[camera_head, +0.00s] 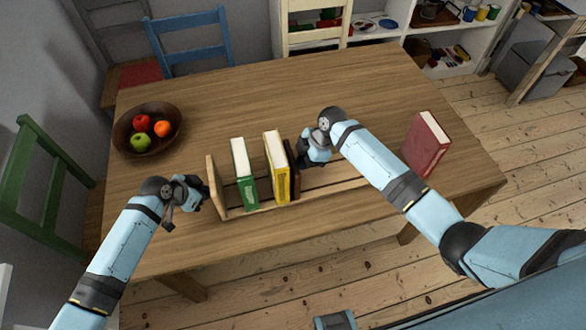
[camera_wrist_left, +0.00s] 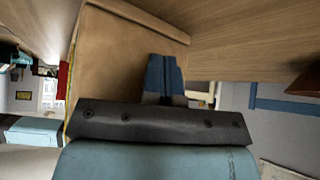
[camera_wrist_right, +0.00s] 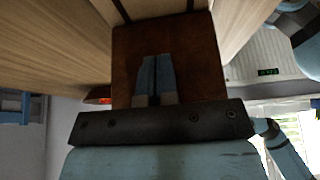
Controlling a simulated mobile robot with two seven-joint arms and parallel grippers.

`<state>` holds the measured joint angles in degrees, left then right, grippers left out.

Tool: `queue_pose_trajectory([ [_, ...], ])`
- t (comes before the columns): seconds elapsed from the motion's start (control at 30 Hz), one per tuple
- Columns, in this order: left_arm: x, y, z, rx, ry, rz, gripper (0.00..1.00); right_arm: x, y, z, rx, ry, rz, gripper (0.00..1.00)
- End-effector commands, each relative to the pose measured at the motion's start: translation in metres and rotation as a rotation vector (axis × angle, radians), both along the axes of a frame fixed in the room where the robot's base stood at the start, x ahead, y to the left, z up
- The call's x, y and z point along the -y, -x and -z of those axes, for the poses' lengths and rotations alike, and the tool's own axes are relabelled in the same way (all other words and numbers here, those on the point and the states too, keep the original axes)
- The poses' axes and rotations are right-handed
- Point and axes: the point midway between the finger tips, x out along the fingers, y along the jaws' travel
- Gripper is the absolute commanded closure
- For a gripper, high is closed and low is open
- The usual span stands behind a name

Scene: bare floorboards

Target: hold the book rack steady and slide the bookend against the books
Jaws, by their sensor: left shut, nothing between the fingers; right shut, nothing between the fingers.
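The wooden book rack (camera_head: 330,188) lies on the table, its upright left end panel (camera_head: 214,185) beside my left gripper (camera_head: 198,191). That panel (camera_wrist_left: 110,65) fills much of the left wrist view, behind my shut, empty fingers (camera_wrist_left: 163,78). A green book (camera_head: 246,190) and a yellow book (camera_head: 277,165) stand in the rack with a gap between them. The dark brown bookend (camera_head: 292,172) stands close at the yellow book's right. My right gripper (camera_head: 306,160) is shut and empty at the bookend's right side. The bookend (camera_wrist_right: 195,60) fills the middle of the right wrist view; I cannot tell whether the fingers touch it.
A red book (camera_head: 425,145) stands at the table's right. A bowl (camera_head: 122,135) of fruit sits at the back left. A blue chair (camera_head: 190,48) and a green chair (camera_head: 45,165) stand around the table (camera_head: 235,95). The table's back middle is clear.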

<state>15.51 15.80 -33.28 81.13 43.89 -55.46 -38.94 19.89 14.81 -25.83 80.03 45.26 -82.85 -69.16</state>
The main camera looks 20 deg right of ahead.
Motion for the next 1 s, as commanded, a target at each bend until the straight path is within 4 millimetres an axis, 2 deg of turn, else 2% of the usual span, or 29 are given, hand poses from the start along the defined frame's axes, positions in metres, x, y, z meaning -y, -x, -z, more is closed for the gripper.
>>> queue_pose_trajectory([
  [1.0,0.001,0.0,0.0,0.0,0.002,0.001,1.0,-0.035,0.002,0.0,-0.002,-0.006,-0.004,1.0],
])
